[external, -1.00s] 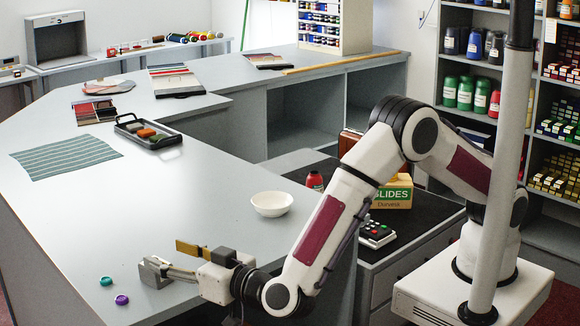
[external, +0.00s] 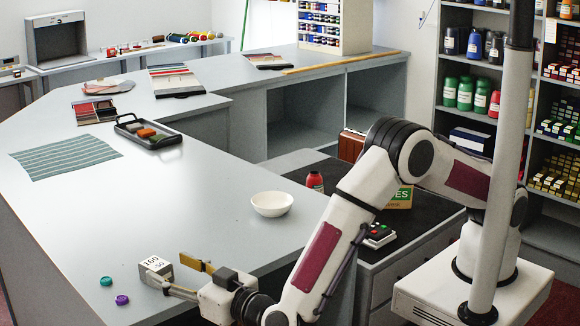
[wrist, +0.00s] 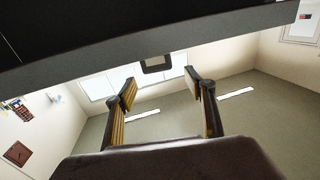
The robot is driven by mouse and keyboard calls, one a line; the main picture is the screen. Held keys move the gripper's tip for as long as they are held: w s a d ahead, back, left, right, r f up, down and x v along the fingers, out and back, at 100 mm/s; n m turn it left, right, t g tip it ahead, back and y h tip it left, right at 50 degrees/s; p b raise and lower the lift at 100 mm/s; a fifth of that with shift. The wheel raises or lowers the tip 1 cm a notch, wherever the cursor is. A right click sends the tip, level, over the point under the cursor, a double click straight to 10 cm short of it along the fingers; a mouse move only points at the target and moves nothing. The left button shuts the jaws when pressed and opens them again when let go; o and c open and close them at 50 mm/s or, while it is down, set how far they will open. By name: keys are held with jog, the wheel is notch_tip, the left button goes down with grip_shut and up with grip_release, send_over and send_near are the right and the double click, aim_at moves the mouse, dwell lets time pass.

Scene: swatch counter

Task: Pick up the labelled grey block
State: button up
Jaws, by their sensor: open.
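The grey block (external: 156,269), with a white label and dark figures, stands upright on the counter (external: 175,215) near its front edge. My gripper (external: 172,273) is low over the counter, to the right of the block and pointing at it. Its fingers are apart, with the block by their tips; I cannot tell whether they touch it. In the wrist view my gripper (wrist: 160,88) shows two spread fingers with nothing held. A small dark-edged square shape there, between and beyond the tips, seems to be the block, seen upside down.
A teal cap (external: 106,281) and a purple cap (external: 122,300) lie left of the block. A white bowl (external: 271,204) stands behind my gripper to the right. A striped cloth (external: 65,157) and a black tray (external: 171,141) lie farther back. The counter's middle is clear.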

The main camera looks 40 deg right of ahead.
aim_at(165, 269)
jog(key=shift+w, duration=0.25)
jog(key=shift+w+a+f, duration=0.1)
jog(key=shift+w+f, duration=0.15)
jog(key=shift+w, duration=0.6)
jog(key=shift+w+a+f, duration=0.1)
jog(key=shift+w+f, duration=0.15)
jog(key=shift+w, duration=0.6)
jog(key=shift+w+a, duration=0.25)
jog(key=shift+w, duration=0.6)
jog(key=shift+r, duration=0.1)
jog(key=c, duration=1.2)
